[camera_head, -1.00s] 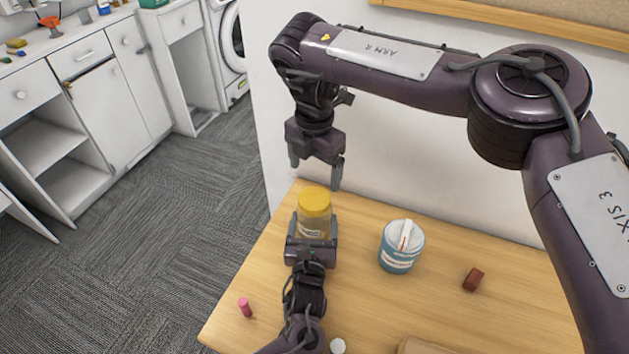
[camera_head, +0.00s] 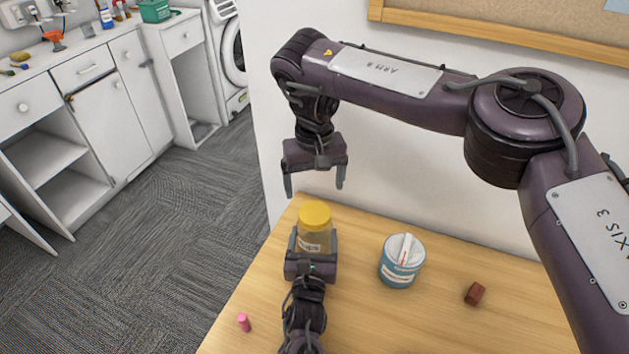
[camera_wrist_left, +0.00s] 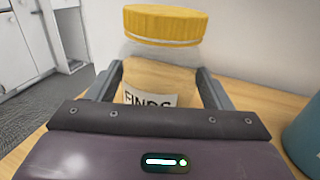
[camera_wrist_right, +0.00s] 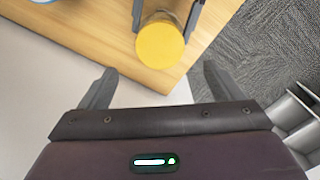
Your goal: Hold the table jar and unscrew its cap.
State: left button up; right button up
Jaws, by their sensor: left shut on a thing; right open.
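The table jar (camera_head: 314,238) is clear with a label and stands upright near the table's back left edge. Its yellow cap (camera_head: 315,214) is on top; it also shows in the left wrist view (camera_wrist_left: 164,24) and the right wrist view (camera_wrist_right: 160,42). My left gripper (camera_head: 313,249) is shut on the jar's body below the cap, one finger on each side. My right gripper (camera_head: 315,184) is open and empty, pointing down above the cap and apart from it. In the right wrist view the cap lies beyond the open fingertips.
A brown block (camera_head: 475,293) lies farther right, and a pink cylinder (camera_head: 243,322) is at the front left of the wooden table (camera_head: 365,325). A wall rises behind the table.

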aim_at(315, 212)
jog(key=shift+m, duration=1.1)
jog(key=shift+f+m, duration=0.3)
jog(key=shift+f, duration=0.05)
notch_tip(315, 212, down, 7)
jog(key=shift+f, duration=0.15)
